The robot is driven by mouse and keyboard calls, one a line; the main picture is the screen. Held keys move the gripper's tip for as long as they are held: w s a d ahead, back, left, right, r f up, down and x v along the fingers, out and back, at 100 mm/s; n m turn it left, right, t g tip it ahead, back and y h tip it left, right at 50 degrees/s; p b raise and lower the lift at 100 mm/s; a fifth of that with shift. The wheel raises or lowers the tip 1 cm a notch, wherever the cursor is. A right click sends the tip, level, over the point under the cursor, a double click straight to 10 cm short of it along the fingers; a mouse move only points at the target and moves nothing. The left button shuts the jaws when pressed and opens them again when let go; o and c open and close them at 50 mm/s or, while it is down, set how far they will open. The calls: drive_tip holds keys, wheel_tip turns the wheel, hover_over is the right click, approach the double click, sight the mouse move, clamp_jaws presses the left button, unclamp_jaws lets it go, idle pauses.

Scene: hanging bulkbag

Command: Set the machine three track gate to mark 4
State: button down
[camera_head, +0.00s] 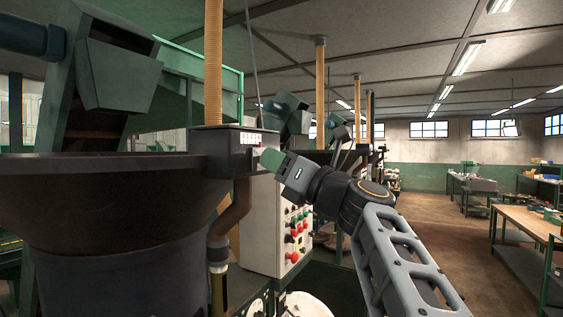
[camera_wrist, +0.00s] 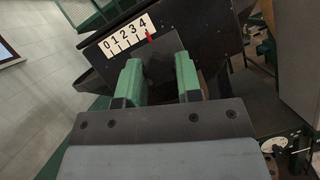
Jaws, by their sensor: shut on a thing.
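The track gate housing is a dark box (camera_head: 228,152) at the rim of the large dark bowl, with a small white scale (camera_head: 250,139) on its face. In the wrist view the white scale (camera_wrist: 124,38) reads 0 to 4, and a red pointer (camera_wrist: 150,37) stands at or very close to mark 4. My gripper (camera_head: 268,158) reaches the housing from the right. In the wrist view its green fingers (camera_wrist: 157,80) are on both sides of a dark gate plate (camera_wrist: 160,58), shut on it. The plate's lower part is hidden between the fingers.
A control panel (camera_head: 290,222) with red and green buttons stands below the housing. The large bowl (camera_head: 100,195) fills the left. Similar machines stand behind. A workbench (camera_head: 525,222) is at the right, with open floor (camera_head: 440,235) between.

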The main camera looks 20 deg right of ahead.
drive_tip(key=c, duration=1.2)
unclamp_jaws()
drive_tip(key=shift+c, duration=0.2)
drive_tip(key=o, duration=0.3)
drive_tip(key=shift+w+d, duration=0.15)
drive_tip(key=shift+d, duration=0.1)
drive_tip(key=shift+o, duration=0.8)
drive_tip(key=shift+a, duration=0.1)
drive_tip(key=b+v, duration=0.5)
drive_tip(key=v, duration=0.9)
drive_tip(key=shift+w+a+f, duration=0.1)
